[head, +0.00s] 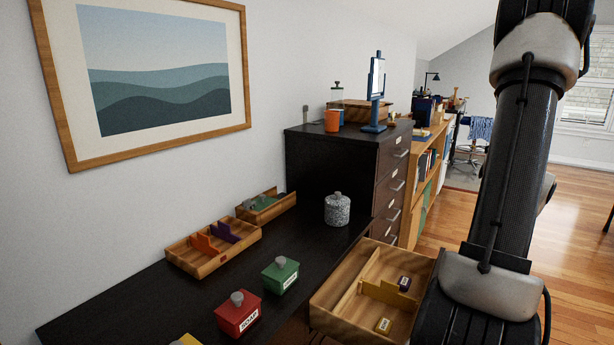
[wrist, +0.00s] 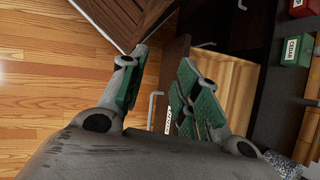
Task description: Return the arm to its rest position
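My gripper (wrist: 166,84) shows in the wrist view with its two green-padded fingers spread apart. Nothing is held between them. Past the fingers I see a brown drawer front with a pale handle (wrist: 153,108), and I cannot tell how far it is from the fingertips. My dark grey arm (head: 505,170) stands tall along the right side of the head view. The gripper itself is out of the head view.
An open wooden drawer (head: 333,293) holding small labelled boxes sits close left of my arm. A black desk (head: 190,298) carries a red box (head: 238,318), a green box (head: 280,276), a speckled jar (head: 337,209) and wooden trays. Bare wood floor (head: 570,250) lies right.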

